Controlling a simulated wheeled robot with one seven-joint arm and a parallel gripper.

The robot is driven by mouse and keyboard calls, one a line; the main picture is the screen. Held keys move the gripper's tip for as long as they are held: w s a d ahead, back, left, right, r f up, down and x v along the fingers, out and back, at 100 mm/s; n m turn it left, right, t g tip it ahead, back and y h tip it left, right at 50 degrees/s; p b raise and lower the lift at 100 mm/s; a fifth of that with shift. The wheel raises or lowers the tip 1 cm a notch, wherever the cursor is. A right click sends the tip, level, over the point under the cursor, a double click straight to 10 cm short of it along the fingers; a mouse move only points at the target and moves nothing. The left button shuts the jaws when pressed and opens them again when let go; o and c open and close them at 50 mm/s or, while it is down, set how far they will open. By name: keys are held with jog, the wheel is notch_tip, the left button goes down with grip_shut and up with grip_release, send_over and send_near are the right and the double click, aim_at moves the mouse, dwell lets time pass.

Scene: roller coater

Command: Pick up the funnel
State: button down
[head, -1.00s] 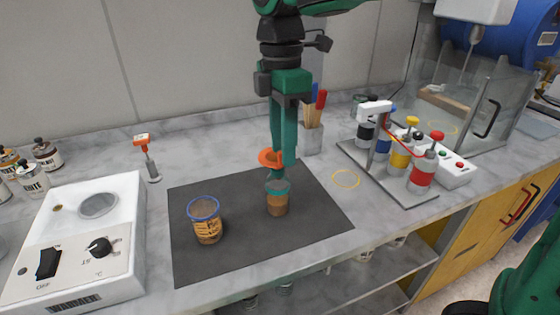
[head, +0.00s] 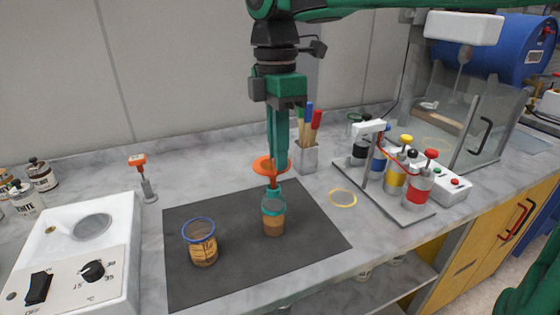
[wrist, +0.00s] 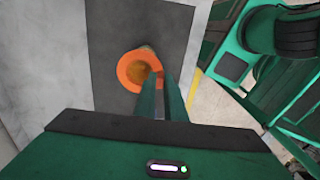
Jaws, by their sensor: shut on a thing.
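The orange funnel (head: 263,166) is above a jar with a teal top (head: 273,204) on the dark mat, in the head view. Its narrow spout points down toward the jar. I cannot tell for sure whether the spout tip is clear of the teal top. My gripper (head: 280,168) points down, its green fingers shut on the right side of the funnel's rim. In the wrist view the funnel's orange rim (wrist: 128,72) shows at the fingertips (wrist: 158,78), with a brownish inside. The finger contact is partly hidden.
A blue-rimmed jar (head: 202,250) stands left on the dark mat (head: 240,275). A white hotplate (head: 110,265) is at the left. A yellow ring (head: 343,198) lies right of the mat. A brush holder (head: 307,158) and a bottle rack (head: 400,205) stand behind and right.

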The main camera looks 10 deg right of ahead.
jog(key=s+a+r, duration=0.3)
jog(key=a+r, duration=0.2)
jog(key=shift+s+a+r, duration=0.15)
jog(key=shift+s+a, duration=0.15)
jog(key=shift+s, duration=0.1)
